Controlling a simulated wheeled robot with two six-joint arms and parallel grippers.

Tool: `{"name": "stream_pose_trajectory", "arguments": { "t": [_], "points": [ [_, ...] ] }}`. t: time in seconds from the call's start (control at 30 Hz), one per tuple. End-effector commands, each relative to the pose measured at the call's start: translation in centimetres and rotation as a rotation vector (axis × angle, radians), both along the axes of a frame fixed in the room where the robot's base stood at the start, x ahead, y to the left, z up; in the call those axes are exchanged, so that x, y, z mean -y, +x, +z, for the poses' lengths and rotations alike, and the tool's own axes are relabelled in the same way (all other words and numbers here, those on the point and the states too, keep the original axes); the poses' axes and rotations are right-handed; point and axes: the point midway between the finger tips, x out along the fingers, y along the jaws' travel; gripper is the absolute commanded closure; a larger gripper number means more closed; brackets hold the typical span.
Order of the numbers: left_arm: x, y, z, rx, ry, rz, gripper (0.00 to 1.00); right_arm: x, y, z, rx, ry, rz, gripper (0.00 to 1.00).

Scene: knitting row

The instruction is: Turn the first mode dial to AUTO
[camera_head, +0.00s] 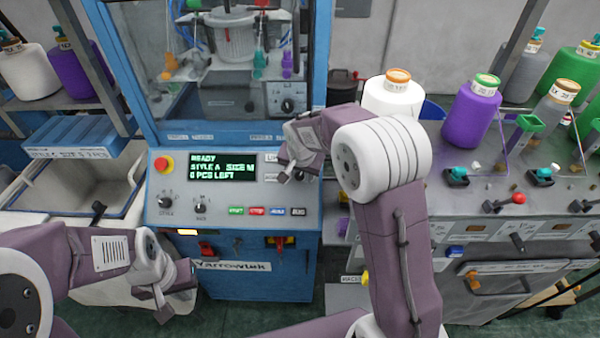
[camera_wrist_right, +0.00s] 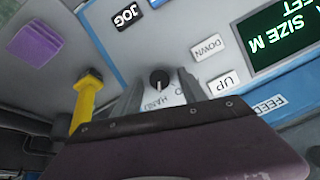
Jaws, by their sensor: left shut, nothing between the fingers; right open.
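A small black dial (camera_wrist_right: 159,79) with a white pointer mark sits on the light panel in the right wrist view. The pointer is towards a label that seems to read HAND and is partly covered by my gripper. I cannot read an AUTO label. My right gripper (camera_head: 284,164) is open at the right side of the blue machine's panel (camera_head: 222,196). In the wrist view its fingers stand on either side of the dial; I cannot tell if they touch it. In the head view the gripper hides the dial. My left gripper (camera_head: 167,297) is shut and empty, low in front of the machine.
UP (camera_wrist_right: 223,84), DOWN (camera_wrist_right: 207,47) and JOG (camera_wrist_right: 126,16) labels lie close to the dial. A yellow handle (camera_wrist_right: 87,97) stands beside one finger. The display (camera_head: 222,167) reads READY. A red stop button (camera_head: 163,164) and two lower knobs are on the panel's left.

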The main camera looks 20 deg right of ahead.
Motion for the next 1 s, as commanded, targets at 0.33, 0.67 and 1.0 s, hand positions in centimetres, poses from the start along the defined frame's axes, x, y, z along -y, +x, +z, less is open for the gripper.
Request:
{"name": "stream_pose_trajectory", "arguments": {
  "t": [0.33,0.67,1.0],
  "points": [
    [0.0,-0.01,0.03,0.0,0.0,0.0,1.0,0.05,0.2,-0.45,0.0,0.0,0.0,0.62],
    [0.0,-0.01,0.05,0.0,0.0,0.0,1.0,0.04,0.18,-0.42,-0.001,-0.003,0.004,1.0],
    [0.0,-0.01,0.21,0.0,0.0,0.0,1.0,-0.04,0.23,-0.38,-0.025,-0.087,0.114,1.0]
  ]
}}
